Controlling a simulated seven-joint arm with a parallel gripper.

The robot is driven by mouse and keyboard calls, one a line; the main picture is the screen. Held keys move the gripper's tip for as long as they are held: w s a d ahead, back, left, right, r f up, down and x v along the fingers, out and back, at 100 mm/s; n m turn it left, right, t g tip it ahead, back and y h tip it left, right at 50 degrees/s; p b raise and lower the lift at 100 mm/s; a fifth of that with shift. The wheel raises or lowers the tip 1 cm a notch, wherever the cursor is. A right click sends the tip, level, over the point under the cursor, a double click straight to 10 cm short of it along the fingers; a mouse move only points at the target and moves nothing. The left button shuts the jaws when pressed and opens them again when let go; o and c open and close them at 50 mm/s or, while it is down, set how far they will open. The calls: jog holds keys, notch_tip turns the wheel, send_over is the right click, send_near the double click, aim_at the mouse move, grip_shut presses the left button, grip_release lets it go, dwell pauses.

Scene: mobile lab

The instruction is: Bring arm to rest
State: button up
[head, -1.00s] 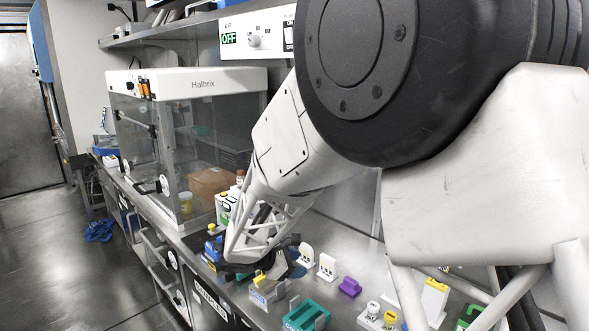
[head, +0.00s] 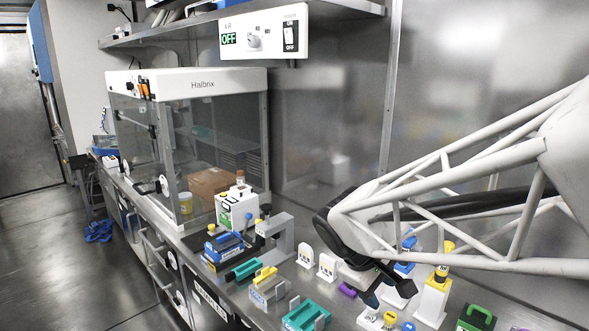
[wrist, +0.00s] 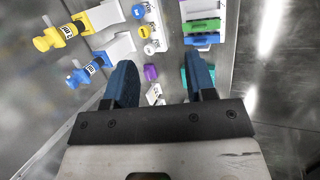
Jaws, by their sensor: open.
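My gripper (wrist: 160,82) is open and empty in the wrist view, its two blue fingers apart above the bench. In the head view my gripper (head: 379,292) is at the end of my white lattice arm, which comes in from the right; its fingers show only partly. A small purple block (wrist: 151,72) shows between the fingers in the wrist view, below them. It also shows in the head view, partly hidden by my gripper (head: 347,290).
The bench holds a teal rack (head: 306,316), a yellow-topped white stand (head: 433,298), a green block (head: 476,319) and a blue device (head: 224,246). A glass cabinet (head: 190,140) stands at the back left. A shelf (head: 345,12) runs above. Open floor lies left.

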jog(key=s+d+r+m+t+y, duration=0.1)
jog(key=s+m+y, duration=0.3)
jog(key=s+m, duration=0.4)
jog(key=shift+s+d+r+t+y, duration=0.35)
jog(key=shift+s+d+r, duration=0.25)
jog(key=shift+s, duration=3.05)
